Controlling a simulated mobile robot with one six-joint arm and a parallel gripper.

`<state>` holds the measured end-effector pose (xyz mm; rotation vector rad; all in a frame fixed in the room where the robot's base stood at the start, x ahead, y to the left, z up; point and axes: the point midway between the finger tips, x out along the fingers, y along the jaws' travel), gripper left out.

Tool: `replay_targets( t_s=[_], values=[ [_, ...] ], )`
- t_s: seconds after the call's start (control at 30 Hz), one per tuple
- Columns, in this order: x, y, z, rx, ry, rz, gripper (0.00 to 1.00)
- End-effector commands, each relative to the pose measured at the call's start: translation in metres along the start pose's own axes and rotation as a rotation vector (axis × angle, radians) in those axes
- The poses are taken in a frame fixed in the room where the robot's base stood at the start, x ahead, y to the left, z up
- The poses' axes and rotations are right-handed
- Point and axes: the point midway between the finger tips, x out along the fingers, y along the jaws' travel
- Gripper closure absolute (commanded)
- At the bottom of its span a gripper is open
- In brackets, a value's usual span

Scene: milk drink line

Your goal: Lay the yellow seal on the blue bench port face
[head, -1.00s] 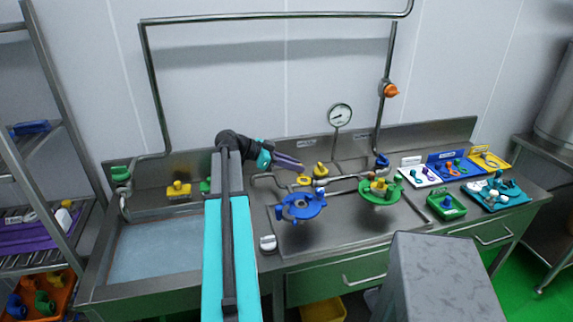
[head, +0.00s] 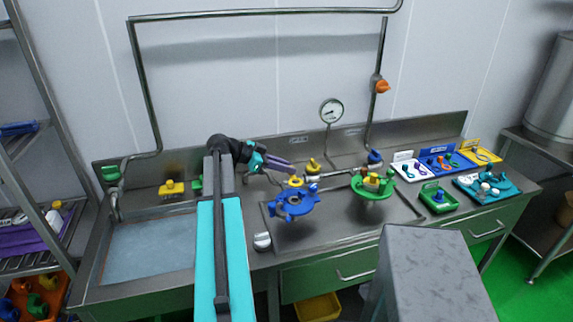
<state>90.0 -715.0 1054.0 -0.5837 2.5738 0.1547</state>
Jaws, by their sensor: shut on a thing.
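The yellow seal (head: 295,182) is a small ring at the tips of my gripper (head: 291,169). My gripper has purple fingers and is shut on the seal, reaching in from the left. The blue bench port (head: 284,208) is a blue round fitting with lugs on the steel bench. The seal shows at the far edge of the blue port, just above it in the picture. I cannot tell whether the seal touches the face. The fingertips partly hide the hold.
A green port (head: 363,187) with yellow parts stands to the right. A yellow valve (head: 312,166) and a steel pipe are behind. A green tray (head: 441,206) and a teal tray (head: 506,194) lie further right. A sink (head: 150,248) is at left.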

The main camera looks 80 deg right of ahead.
Motion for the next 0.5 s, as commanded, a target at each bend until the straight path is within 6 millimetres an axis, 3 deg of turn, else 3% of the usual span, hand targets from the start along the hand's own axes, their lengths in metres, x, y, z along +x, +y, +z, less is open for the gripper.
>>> replay_targets(
  t_s=[0.5],
  values=[
    [0.018, 0.000, 0.030, 0.000, 0.000, 0.002, 1.00]
  ],
)
